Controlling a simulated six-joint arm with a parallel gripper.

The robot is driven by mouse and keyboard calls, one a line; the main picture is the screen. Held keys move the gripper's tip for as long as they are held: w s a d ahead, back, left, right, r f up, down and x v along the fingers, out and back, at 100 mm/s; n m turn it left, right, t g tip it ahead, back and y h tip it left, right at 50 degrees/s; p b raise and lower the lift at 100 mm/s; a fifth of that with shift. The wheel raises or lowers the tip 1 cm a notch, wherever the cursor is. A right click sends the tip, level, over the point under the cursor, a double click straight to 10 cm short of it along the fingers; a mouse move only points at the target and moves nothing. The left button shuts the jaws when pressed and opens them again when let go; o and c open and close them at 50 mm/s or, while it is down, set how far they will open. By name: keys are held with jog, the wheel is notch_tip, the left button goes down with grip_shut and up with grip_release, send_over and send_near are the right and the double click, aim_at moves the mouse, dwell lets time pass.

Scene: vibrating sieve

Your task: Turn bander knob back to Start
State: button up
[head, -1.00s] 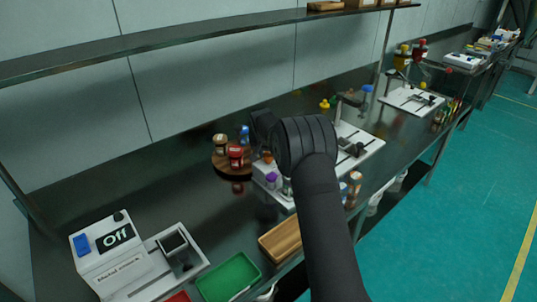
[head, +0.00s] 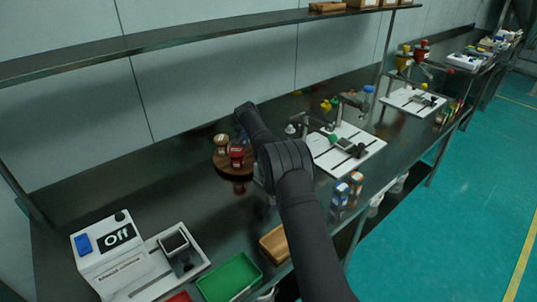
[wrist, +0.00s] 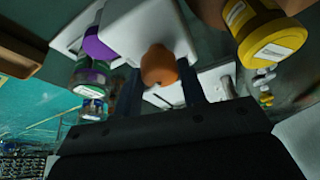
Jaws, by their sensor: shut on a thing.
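In the wrist view, my gripper (wrist: 160,92) has one finger on each side of an orange, rounded knob (wrist: 158,66) and is shut on it. The knob stands in front of a white housing (wrist: 125,22). Any Start mark or pointer on the knob cannot be made out. In the head view, my arm hides the gripper, the knob and most of the housing.
In the wrist view, purple-capped (wrist: 93,46) bottles stand left of the fingers and a labelled yellow container (wrist: 272,40) stands close on the right.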

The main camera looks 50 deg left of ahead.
jog(key=shift+m+g+h, duration=0.3)
jog(key=shift+m+h, duration=0.1)
jog(key=shift+m, duration=1.2)
jog(key=o, duration=1)
jog(key=shift+r, duration=0.1)
notch_tip(320, 180, up, 4)
jog(key=shift+w+d+r, duration=0.1)
jog(key=shift+w, duration=0.05)
jog(key=w+d+r, duration=0.1)
jog(key=d+r, duration=0.1)
jog(key=d, duration=0.1)
jog(key=w+d+r, duration=0.2)
jog(key=d, duration=0.1)
jog(key=w+d+r, duration=0.2)
jog(key=d, duration=0.2)
jog(key=shift+w+r, duration=0.15)
jog(key=shift+r, duration=0.15)
